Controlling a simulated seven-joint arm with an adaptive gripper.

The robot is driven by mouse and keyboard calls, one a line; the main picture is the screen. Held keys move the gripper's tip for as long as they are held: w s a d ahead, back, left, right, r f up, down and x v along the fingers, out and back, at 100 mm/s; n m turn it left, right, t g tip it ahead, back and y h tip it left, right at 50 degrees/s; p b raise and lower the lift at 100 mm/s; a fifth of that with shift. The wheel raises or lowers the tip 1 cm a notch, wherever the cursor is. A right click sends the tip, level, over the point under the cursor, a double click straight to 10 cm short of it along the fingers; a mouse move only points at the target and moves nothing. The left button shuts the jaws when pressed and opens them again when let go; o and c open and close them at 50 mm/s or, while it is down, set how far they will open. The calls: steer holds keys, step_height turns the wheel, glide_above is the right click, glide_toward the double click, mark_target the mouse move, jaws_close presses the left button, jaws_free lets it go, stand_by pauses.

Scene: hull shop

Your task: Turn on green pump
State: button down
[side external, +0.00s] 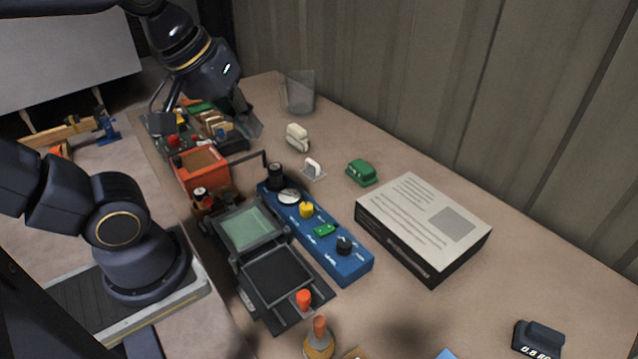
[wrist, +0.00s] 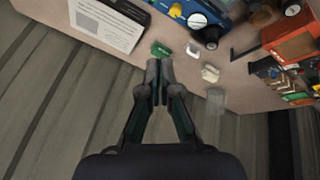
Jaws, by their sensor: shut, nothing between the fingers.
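The panel carries a yellow knob (side external: 306,209), a green switch (side external: 323,230) and a black knob (side external: 344,245). I cannot tell which green item is the pump or how the switch is set. My gripper (wrist: 158,66) is shut and empty, held above the bench. In the side view it hangs near the bench's far end.
The printed box (side external: 429,216) lies right of the panel. White units (side external: 297,137) and a clear container (side external: 300,92) stand farther back. An orange box (side external: 201,169) and a green-screened device (side external: 250,229) stand left of the panel. A corrugated wall (side external: 480,90) bounds the bench.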

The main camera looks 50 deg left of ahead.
steer(key=w+n+g, duration=0.1)
steer(key=w+n, duration=0.3)
steer(key=n, duration=0.1)
steer(key=n+g, duration=0.4)
steer(key=n, duration=0.3)
glide_above(319, 231)
steer(key=a, duration=0.1)
step_height(319, 231, down, 6)
step_height(319, 231, down, 6)
steer(key=w+d+g, duration=0.1)
steer(key=w+g, duration=0.1)
steer(key=shift+w, duration=0.15)
steer(key=shift+f, duration=0.1)
steer(key=f, duration=0.4)
steer(key=s+f, duration=0.1)
steer(key=f, duration=0.4)
steer(key=s+f, duration=0.1)
steer(key=f, duration=0.3)
steer(key=shift+f, duration=0.4)
